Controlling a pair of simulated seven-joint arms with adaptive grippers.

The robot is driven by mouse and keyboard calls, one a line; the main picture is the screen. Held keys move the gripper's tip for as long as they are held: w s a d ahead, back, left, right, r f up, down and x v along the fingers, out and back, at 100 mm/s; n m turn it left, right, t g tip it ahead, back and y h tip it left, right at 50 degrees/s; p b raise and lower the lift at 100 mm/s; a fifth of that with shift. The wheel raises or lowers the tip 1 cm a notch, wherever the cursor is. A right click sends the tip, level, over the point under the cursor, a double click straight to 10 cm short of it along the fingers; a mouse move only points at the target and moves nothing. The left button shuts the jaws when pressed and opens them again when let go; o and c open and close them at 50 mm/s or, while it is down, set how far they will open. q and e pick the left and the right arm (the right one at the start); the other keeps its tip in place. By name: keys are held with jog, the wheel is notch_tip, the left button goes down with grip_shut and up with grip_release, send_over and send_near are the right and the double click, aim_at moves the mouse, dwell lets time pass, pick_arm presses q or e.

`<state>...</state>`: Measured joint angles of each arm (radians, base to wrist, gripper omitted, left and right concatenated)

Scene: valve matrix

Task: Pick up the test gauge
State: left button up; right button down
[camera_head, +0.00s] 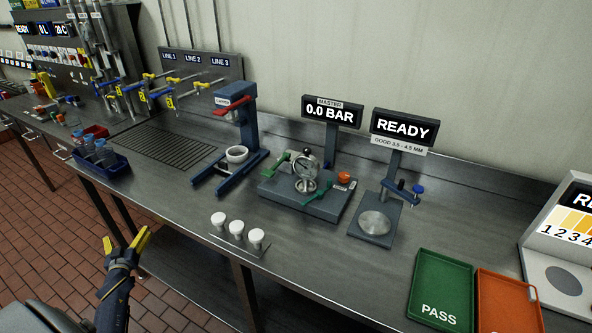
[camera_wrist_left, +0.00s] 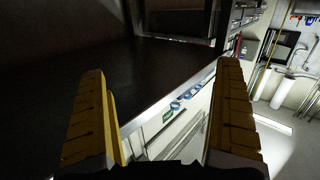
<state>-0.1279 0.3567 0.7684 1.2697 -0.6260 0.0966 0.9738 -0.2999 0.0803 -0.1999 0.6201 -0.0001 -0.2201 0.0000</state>
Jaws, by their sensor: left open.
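A round dial gauge (camera_head: 305,174), which looks like the test gauge, stands upright on a dark block (camera_head: 318,208) below the MASTER display reading 0.0 BAR (camera_head: 332,112). A green lever lies at its front right. My left gripper (camera_head: 127,240) has yellow fingers and is in front of the bench's front edge, left of and well apart from the gauge. In the left wrist view its two fingers (camera_wrist_left: 163,70) are spread with nothing between them. The gauge cannot be made out in that view. My right gripper is not in view.
A blue press stand (camera_head: 241,130) is left of the gauge block. White caps (camera_head: 237,228) sit near the front edge. A READY display stand (camera_head: 402,128) is to the right, with a green PASS tray (camera_head: 440,290) and an orange tray (camera_head: 508,302) beyond. A blue bin (camera_head: 102,163) is at left.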

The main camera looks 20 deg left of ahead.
pick_arm(q)
jog(key=s+a+r+n+y, duration=0.1)
jog(key=a+r+y, duration=0.15)
jog(key=r, duration=0.55)
jog(key=s+a+r+n+t+y, duration=0.1)
jog(key=a+r, duration=0.2)
jog(key=r, duration=0.4)
jog(key=s+a+r+n+y, duration=0.1)
jog(key=s+a+r, duration=0.1)
jog(key=r, duration=0.6)
jog(key=w+d+r+n+y, duration=0.2)
jog(key=w+d+r, duration=0.2)
jog(key=r, duration=0.4)
jog(key=w+d+h, duration=0.3)
jog(key=w+d, duration=0.8)
jog(key=d, duration=0.1)
jog(key=m+h, duration=1.5)
jog(key=m, duration=0.2)
send_near(304, 169)
jog(key=x, duration=0.6)
jog(key=shift+s+a+f, duration=0.1)
jog(key=shift+f, duration=0.05)
jog(key=shift+x, duration=2.75)
